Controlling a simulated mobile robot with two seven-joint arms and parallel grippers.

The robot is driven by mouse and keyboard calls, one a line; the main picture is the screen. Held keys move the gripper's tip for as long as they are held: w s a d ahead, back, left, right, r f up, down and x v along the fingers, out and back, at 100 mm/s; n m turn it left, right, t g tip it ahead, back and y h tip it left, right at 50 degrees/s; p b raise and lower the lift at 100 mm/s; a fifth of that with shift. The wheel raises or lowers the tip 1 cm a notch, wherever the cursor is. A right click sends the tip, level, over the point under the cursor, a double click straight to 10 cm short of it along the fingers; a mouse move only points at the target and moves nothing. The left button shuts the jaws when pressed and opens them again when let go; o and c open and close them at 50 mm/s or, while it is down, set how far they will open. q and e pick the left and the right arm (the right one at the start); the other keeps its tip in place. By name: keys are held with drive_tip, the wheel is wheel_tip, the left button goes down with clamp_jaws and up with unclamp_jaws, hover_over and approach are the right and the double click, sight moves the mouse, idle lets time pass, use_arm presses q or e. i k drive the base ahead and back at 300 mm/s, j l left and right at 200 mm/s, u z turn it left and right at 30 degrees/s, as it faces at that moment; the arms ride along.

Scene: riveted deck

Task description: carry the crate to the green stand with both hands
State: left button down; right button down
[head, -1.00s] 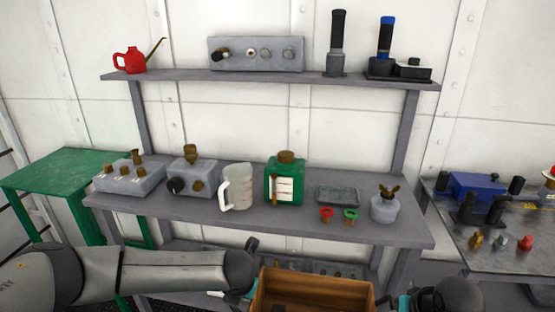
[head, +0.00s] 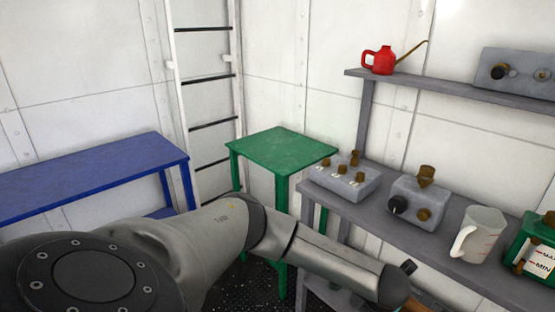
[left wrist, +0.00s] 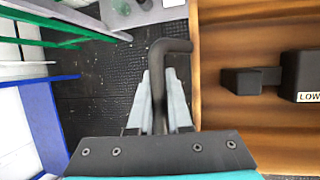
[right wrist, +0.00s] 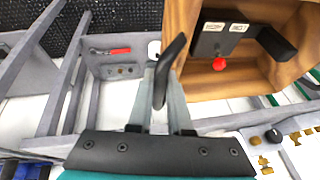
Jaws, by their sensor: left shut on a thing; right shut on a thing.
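The green stand (head: 284,150) is a bare-topped square table in the middle of the head view. The crate is wooden; only a small brown piece (head: 414,304) shows at the head view's bottom edge. In the left wrist view my left gripper (left wrist: 158,92) is shut on a dark bent handle beside the crate wall (left wrist: 222,65). In the right wrist view my right gripper (right wrist: 165,88) is shut on the opposite dark handle by the crate wall (right wrist: 180,30). Inside the crate are a dark labelled block (left wrist: 302,75) and a red knob (right wrist: 220,64).
A grey workbench (head: 375,215) with control boxes and a jug (head: 480,234) stands right of the green stand. A blue table (head: 95,178) stands to the left, with a ladder (head: 207,90) behind. Dark floor (head: 245,285) shows before the stand.

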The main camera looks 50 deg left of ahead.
sight(281, 146)
drive_tip(key=j, duration=3.05)
drive_tip(key=k+u, duration=0.05)
drive_tip(key=k, duration=0.05)
